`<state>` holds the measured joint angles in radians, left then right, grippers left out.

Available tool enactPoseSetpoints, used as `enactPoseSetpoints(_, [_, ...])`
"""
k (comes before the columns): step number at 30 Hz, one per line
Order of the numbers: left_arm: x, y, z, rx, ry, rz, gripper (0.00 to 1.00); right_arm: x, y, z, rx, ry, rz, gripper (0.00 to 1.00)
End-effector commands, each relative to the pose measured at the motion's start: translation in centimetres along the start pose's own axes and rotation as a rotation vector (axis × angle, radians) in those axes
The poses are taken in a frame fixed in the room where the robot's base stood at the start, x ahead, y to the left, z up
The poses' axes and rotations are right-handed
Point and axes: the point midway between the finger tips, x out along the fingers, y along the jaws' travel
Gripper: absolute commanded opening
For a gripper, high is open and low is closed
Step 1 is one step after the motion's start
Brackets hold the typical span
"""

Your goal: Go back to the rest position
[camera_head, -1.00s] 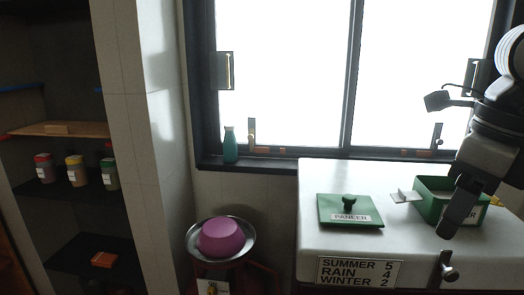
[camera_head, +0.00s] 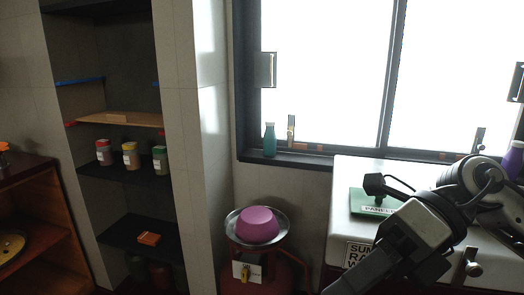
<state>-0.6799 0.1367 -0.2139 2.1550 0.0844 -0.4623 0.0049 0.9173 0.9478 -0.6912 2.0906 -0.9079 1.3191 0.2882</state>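My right gripper (camera_head: 345,284) comes in from the right at the end of my grey and black arm. It points down and left in front of the white counter (camera_head: 345,196), and its tips are near the bottom edge of the picture. I cannot tell whether its fingers are open or shut, and I see nothing held in it. My arm hides much of the counter and partly covers the green lid (camera_head: 362,200) labelled PANEER. The green box is not visible. My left gripper is not in view.
A purple bowl (camera_head: 258,226) sits on a metal pan (camera_head: 281,236) left of the counter. A teal bottle (camera_head: 269,140) stands on the window sill. Shelves with several jars (camera_head: 130,156) are at left, beside a wooden cabinet (camera_head: 48,215). A purple bottle (camera_head: 513,160) is at right.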

Motion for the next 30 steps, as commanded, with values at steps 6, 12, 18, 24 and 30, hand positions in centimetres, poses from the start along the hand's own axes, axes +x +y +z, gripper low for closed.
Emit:
enactPoseSetpoints(6, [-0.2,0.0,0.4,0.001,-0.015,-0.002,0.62,3.3,3.1,4.7,0.306,-0.369,0.678,0.49])
enactPoseSetpoints(12, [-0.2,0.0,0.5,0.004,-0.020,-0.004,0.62,1.5,-3.6,7.4,0.832,-0.821,1.091,0.49])
enactPoseSetpoints(18, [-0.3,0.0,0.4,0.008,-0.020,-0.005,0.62,3.4,-16.7,2.0,1.522,-1.253,1.235,0.49])
enactPoseSetpoints(24, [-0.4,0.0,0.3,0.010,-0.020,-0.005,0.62,8.7,-24.4,-7.9,2.096,-1.490,1.163,0.49])
enactPoseSetpoints(30, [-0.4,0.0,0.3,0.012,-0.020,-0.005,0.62,12.2,-26.3,-14.0,2.394,-1.566,1.071,0.49])
